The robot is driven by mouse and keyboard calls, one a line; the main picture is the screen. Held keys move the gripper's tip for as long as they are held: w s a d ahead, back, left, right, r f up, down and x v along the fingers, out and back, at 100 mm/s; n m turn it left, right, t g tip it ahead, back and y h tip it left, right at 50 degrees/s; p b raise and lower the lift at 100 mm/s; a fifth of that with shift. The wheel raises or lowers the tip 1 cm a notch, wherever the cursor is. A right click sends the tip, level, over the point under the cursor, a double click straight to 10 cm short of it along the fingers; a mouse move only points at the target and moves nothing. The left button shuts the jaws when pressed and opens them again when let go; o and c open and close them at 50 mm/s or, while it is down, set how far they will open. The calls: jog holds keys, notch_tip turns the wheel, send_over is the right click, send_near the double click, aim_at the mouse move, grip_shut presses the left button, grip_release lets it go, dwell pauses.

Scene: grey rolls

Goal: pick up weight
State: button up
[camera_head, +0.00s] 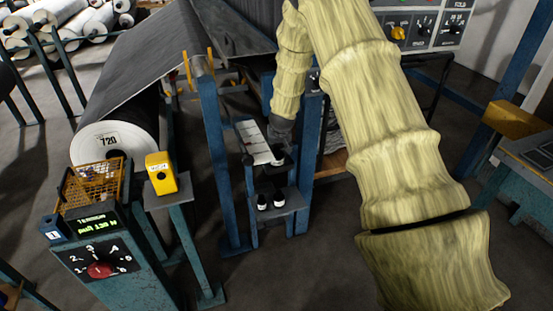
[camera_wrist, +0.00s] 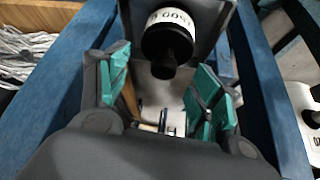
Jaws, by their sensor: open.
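A black weight with a white label reading 500 in the wrist view (camera_wrist: 168,40) stands at the top middle on a grey plate. Its narrow knob points toward my gripper (camera_wrist: 162,84). The teal-padded fingers are apart, one on each side below the weight, and nothing is held between them. In the head view my gripper (camera_head: 280,142) is at the narrow blue stand, partly hidden by its own wrist. Two small black weights, one on the left (camera_head: 262,201) and one on the right (camera_head: 278,199), sit on the stand's lower shelf.
Blue posts (camera_head: 213,150) flank the stand closely. A yellow box (camera_head: 160,173) and an orange wire basket (camera_head: 93,187) are at the left, above a control panel with a red knob (camera_head: 101,270). A large grey roll (camera_head: 115,140) lies behind them.

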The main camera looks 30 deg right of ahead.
aim_at(276, 151)
jog(key=shift+s+p+x, duration=0.15)
jog(key=shift+p+x, duration=0.05)
jog(key=shift+x, duration=1.1)
jog(key=shift+s+p+x, duration=0.15)
jog(key=shift+p+x, duration=0.05)
jog(key=shift+x, duration=1.1)
jog(key=shift+a+f, duration=0.15)
jog(key=shift+f, duration=0.05)
grip_shut()
jog(key=shift+w+r, duration=0.1)
jog(key=shift+w, duration=0.05)
